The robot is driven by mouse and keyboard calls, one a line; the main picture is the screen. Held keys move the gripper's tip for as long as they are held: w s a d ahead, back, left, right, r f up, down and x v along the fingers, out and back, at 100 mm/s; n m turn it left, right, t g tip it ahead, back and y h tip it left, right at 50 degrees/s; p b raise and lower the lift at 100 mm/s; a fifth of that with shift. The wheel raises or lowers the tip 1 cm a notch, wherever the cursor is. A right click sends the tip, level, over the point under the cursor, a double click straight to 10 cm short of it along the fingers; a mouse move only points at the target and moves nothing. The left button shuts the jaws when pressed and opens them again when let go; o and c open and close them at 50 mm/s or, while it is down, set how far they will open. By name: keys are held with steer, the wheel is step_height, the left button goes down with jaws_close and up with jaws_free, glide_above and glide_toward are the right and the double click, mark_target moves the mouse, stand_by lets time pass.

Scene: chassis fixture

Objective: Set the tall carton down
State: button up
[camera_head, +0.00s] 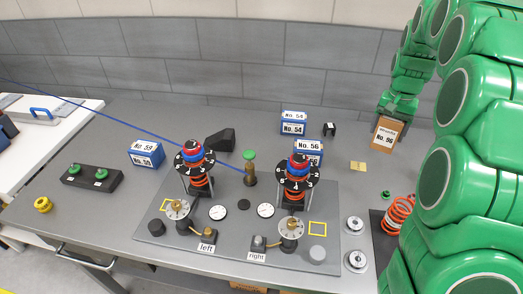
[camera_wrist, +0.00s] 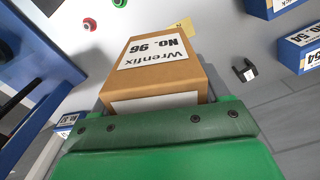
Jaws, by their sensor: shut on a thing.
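The tall carton, a brown box with a white label reading No. 96, (camera_head: 385,145) is at the back right of the grey table in the head view. My gripper (camera_head: 398,108) is shut on its upper part from behind and to the right. In the wrist view the carton (camera_wrist: 165,75) extends beyond my green gripper (camera_wrist: 155,125), its label upside down. The carton looks roughly upright. I cannot tell whether its base touches the table or hangs just above it.
A yellow note (camera_head: 358,166) lies in front. The fixture plate (camera_head: 200,260) fills the middle. An orange spring (camera_head: 399,214) is nearer me.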

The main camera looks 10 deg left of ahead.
steer(key=w+a+f+n, duration=0.1)
steer(key=w+a+n, duration=0.1)
steer(key=a, duration=1.8)
steer(key=w+a+f+n, duration=0.2)
steer(key=a, duration=1.7)
steer(key=f, duration=0.9)
steer(key=shift+w+f, duration=0.2)
steer(key=o, duration=1.3)
steer(key=shift+f, duration=0.1)
steer(key=shift+r, duration=6.15)
